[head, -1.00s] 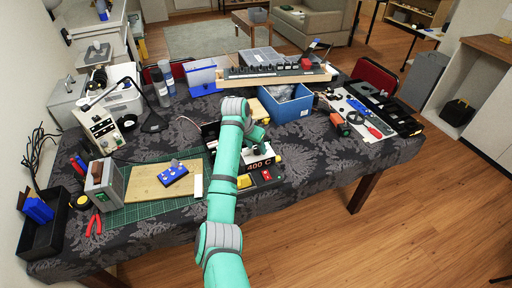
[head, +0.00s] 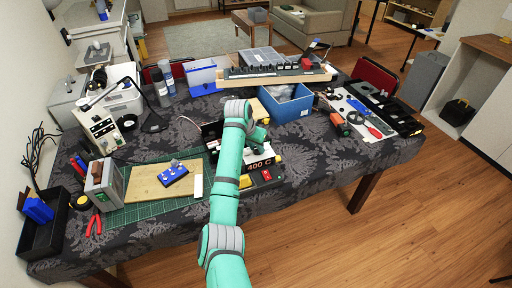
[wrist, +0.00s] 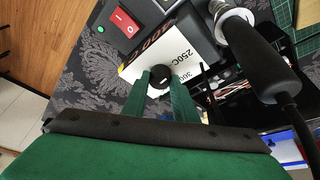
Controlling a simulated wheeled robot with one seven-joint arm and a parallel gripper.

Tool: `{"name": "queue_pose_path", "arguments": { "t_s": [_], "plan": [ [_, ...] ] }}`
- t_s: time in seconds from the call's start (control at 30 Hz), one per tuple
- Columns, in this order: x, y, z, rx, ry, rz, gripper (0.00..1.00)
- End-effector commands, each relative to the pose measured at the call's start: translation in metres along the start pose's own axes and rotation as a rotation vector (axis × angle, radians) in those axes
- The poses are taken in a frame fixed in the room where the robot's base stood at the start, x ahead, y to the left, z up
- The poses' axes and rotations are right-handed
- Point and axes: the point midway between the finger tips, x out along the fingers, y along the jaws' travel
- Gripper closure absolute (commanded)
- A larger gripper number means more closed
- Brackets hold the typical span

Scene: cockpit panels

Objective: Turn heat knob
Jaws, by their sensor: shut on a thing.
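The heat knob (wrist: 158,78) is a small round black knob on a white dial plate printed with temperatures, seen in the wrist view. The plate belongs to a dark station marked 400 C (head: 259,165), which stands on the table in the head view. My gripper (wrist: 160,82) has its two green fingers on either side of the knob and is shut on it. In the head view my arm hides the knob and the fingertips.
A red switch (wrist: 124,21) sits on the station near the knob. A black-handled tool (wrist: 258,55) stands close to my fingers. A blue bin (head: 291,108) is behind the station. A board with a blue device (head: 172,174) lies to the left.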

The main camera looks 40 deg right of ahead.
Motion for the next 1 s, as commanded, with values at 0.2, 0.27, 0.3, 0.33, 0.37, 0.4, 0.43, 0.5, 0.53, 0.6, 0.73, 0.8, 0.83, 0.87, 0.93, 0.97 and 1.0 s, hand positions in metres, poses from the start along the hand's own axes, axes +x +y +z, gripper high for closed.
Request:
{"name": "queue_pose_path", "arguments": {
  "t_s": [0.2, 0.27, 0.3, 0.33, 0.37, 0.4, 0.43, 0.5, 0.53, 0.6, 0.73, 0.8, 0.83, 0.87, 0.93, 0.97, 1.0],
  "plan": [
    [-0.0005, 0.0023, -0.0007, -0.139, 0.008, -0.057, 0.97],
    [-0.0004, 0.0031, -0.0009, -0.188, 0.01, -0.078, 0.97],
    [-0.0001, 0.0035, -0.0009, -0.222, 0.011, -0.093, 0.97],
    [-0.0001, 0.0039, -0.001, -0.248, 0.013, -0.103, 0.97],
    [-0.0003, 0.0036, -0.0009, -0.275, 0.014, -0.114, 0.97],
    [-0.0004, 0.0039, -0.0011, -0.311, 0.016, -0.129, 0.97],
    [-0.0003, 0.0042, -0.0013, -0.337, 0.017, -0.14, 0.97],
    [-0.0003, 0.0048, -0.0017, -0.398, 0.02, -0.165, 0.97],
    [-0.0005, 0.0045, -0.0016, -0.425, 0.021, -0.177, 0.97],
    [-0.0004, 0.0054, -0.0019, -0.485, 0.023, -0.201, 0.97],
    [-0.0001, 0.0061, -0.0021, -0.593, 0.027, -0.245, 0.97],
    [-0.0002, 0.0061, -0.0023, -0.645, 0.03, -0.267, 0.97],
    [-0.0001, 0.0062, -0.0024, -0.667, 0.031, -0.276, 0.97],
    [-0.0001, 0.0063, -0.0025, -0.687, 0.032, -0.285, 0.97],
    [0.0, 0.0065, -0.0028, -0.731, 0.034, -0.303, 0.97],
    [-0.0001, 0.0064, -0.0028, -0.749, 0.034, -0.31, 0.97],
    [0.0, 0.0063, -0.0027, -0.771, 0.035, -0.319, 0.97]
  ]
}}
